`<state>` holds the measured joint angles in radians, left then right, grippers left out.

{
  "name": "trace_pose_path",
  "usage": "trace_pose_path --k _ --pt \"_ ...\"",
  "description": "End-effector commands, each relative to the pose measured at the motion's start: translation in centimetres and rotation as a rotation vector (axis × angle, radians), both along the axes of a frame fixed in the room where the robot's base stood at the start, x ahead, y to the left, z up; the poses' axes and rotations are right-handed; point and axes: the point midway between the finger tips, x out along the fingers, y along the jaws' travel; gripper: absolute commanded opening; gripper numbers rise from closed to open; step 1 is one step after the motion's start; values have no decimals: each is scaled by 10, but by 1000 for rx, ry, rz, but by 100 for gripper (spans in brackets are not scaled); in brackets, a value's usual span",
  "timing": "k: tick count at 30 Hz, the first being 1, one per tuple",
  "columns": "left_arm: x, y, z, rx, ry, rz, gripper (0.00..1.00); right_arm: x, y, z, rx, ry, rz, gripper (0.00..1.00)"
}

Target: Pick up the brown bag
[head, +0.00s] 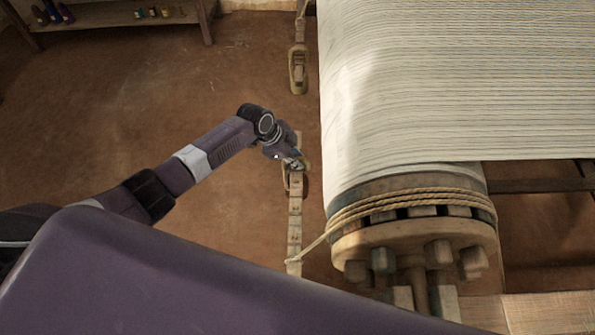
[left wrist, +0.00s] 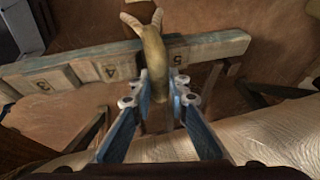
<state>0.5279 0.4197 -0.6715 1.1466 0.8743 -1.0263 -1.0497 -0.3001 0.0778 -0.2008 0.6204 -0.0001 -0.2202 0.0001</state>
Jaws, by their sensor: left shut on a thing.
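The brown bag (left wrist: 153,58) shows in the left wrist view as a narrow tan-brown shape with two pale strap-like ends at its top. It lies across the numbered wooden bar (left wrist: 205,49). My left gripper (left wrist: 160,88) is shut on the lower part of the bag, with one blue finger on each side. In the head view my left gripper (head: 295,162) is at the bar, left of the cloth roll, and hides most of the bag. I cannot tell whether the bag is clear of the bar. My right gripper is in neither view.
The roll of pale warp (head: 410,85) and its roped wooden end (head: 410,205) stand just right of my gripper. A similar tan thing (head: 298,72) is farther along the bar's line. A low shelf (head: 120,20) is at the back left. The floor on the left is clear.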

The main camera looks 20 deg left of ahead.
Motion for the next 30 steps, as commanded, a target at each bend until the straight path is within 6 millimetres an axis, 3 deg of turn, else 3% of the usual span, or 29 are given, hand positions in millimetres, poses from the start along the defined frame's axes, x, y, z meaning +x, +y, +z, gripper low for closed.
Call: trace_pose_path --k 19,30 --pt "3 -1 39 -3 -10 -1 0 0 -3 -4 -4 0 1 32" --pt "-23 29 36 -1 -6 1 0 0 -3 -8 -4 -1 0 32"
